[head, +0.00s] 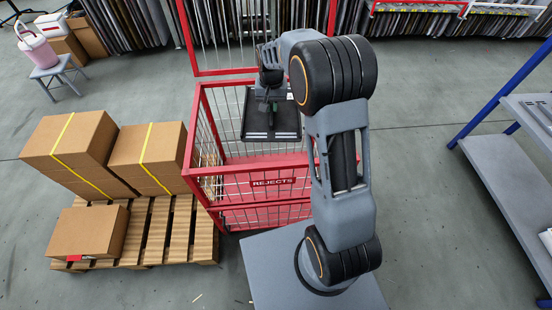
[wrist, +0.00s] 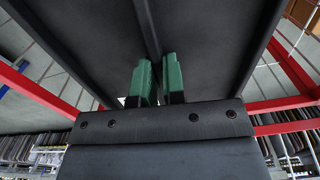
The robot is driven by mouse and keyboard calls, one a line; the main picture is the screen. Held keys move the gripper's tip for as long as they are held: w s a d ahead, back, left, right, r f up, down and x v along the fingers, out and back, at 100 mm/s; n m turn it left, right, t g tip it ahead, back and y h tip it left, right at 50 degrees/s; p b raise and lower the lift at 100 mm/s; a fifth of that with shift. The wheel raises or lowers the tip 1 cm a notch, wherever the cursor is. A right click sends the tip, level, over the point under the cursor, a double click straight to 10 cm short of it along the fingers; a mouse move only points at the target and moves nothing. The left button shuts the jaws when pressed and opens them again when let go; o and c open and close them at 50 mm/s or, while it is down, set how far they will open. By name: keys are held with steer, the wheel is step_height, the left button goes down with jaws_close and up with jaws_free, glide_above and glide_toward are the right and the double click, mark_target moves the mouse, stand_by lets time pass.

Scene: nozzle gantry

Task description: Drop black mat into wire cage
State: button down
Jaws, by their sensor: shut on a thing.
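The black mat (head: 286,121) is a dark flat panel with a lighter edge strip, in the head view within the top opening of the wire cage. My gripper (head: 268,104) is above it and shut on it. In the wrist view the green fingertips of my gripper (wrist: 161,82) pinch a thin dark rib in the middle of the black mat (wrist: 85,35). The wire cage (head: 236,171) has a red frame, wire mesh sides and a "REJECTS" sign on its front. Its red rails show on both sides of the mat in the wrist view. My arm hides the cage's right side.
A wooden pallet (head: 160,228) with several cardboard boxes (head: 82,147) stands left of the cage. A pink bucket on a stool (head: 62,72) is at the far left. A grey shelf with blue posts (head: 500,170) stands at the right. Racks of dark panels line the back.

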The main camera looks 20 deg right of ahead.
steer(key=shift+r, duration=0.1)
steer(key=c, duration=1.1)
jaws_free()
step_height(320, 180, up, 14)
steer(key=p, duration=0.3)
steer(key=s+r+n+t+p, duration=0.1)
steer(key=s+r+p, duration=0.4)
steer(key=s, duration=0.3)
steer(key=s+r+n+t+p, duration=0.1)
steer(key=s+r+p, duration=0.3)
steer(key=s, duration=0.4)
steer(key=s+r+n+t+p, duration=0.1)
steer(key=s+r+p, duration=0.4)
steer(key=s+p, duration=0.2)
steer(key=shift+s+a+r+n+t, duration=0.25)
steer(key=shift+s+r+n+t, duration=0.05)
steer(key=shift+s+r, duration=0.1)
